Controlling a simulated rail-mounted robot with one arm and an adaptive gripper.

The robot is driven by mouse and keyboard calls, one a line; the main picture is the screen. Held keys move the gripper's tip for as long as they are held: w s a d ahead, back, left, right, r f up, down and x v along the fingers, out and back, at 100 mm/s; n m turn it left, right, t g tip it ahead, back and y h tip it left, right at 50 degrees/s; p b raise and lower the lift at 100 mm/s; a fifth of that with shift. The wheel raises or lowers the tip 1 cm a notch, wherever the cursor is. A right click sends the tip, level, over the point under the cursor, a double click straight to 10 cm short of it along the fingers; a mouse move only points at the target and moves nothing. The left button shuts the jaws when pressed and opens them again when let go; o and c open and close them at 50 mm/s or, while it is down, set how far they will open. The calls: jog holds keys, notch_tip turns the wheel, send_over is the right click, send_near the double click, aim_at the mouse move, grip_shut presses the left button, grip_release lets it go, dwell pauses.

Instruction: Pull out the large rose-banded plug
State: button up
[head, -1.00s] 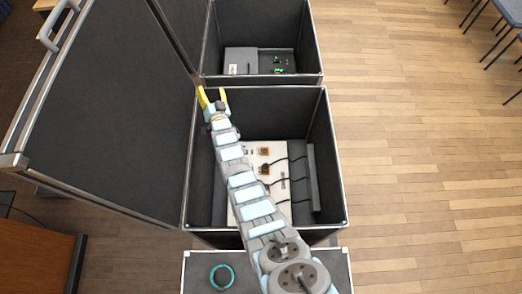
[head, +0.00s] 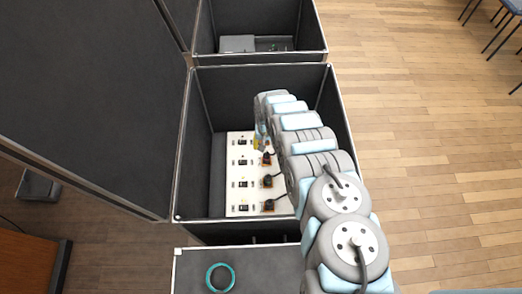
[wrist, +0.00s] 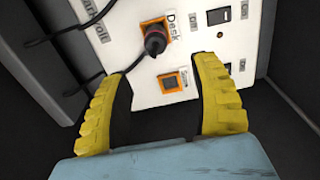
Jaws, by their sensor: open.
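In the wrist view a dark plug (wrist: 155,42) sits in an orange-framed socket labelled "Desk", with a cable running off left. A reddish tint shows on it, but I cannot tell for sure that it is the rose-banded plug. My gripper (wrist: 160,70) is open and empty, its yellow fingers facing the white panel (wrist: 140,100), with the plug just beyond the fingertips. In the head view my gripper (head: 259,140) is over the panel's far part, partly hidden by my arm. Several dark plugs sit in the panel's right column, including a middle one (head: 267,181) and a near one (head: 268,204).
The panel lies inside an open black case (head: 190,140) with high walls. An orange-framed socket without a plug (wrist: 170,82) is beside the Desk plug. Black switches (wrist: 219,16) and cables are close by. A teal ring (head: 220,277) lies on the near case lid.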

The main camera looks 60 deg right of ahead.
aim_at(266, 155)
jog(key=shift+s+a+f, duration=0.2)
jog(key=shift+s, duration=0.15)
notch_tip(266, 155, down, 6)
jog(key=b, duration=0.6)
jog(key=shift+f, duration=0.1)
notch_tip(266, 155, down, 3)
jog(key=shift+w+r+b, duration=0.1)
jog(key=shift+r+b, duration=0.1)
jog(key=shift+b, duration=0.65)
jog(key=shift+f, duration=0.45)
grip_shut()
jog(key=shift+r, duration=0.2)
